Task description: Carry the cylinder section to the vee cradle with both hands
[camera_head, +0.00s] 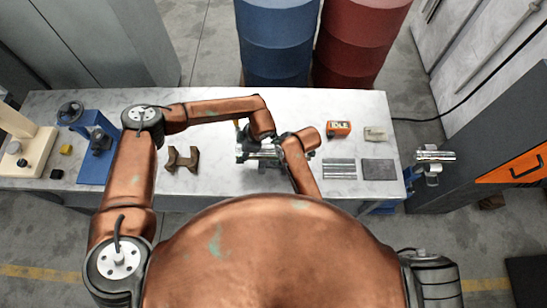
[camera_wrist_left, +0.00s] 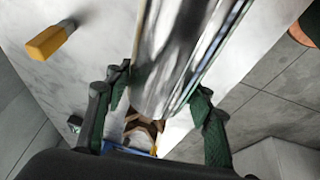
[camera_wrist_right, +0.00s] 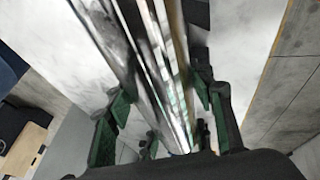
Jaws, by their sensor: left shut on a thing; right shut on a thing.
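The cylinder section (camera_head: 262,152) is a shiny metal piece, mostly hidden by my arms over the middle of the table in the head view. In the left wrist view the cylinder section (camera_wrist_left: 175,55) runs between the fingers of my left gripper (camera_wrist_left: 160,95), which is shut on it. In the right wrist view its bright surface (camera_wrist_right: 150,60) lies between the fingers of my right gripper (camera_wrist_right: 165,98), also shut on it. The brown vee cradle (camera_head: 182,158) stands on the table left of the grippers; it also shows beyond the cylinder in the left wrist view (camera_wrist_left: 143,128).
A blue press (camera_head: 95,145) stands left of the cradle. Blue (camera_head: 277,40) and red (camera_head: 358,42) barrels stand behind the table. White tabletop is clear around the cradle.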

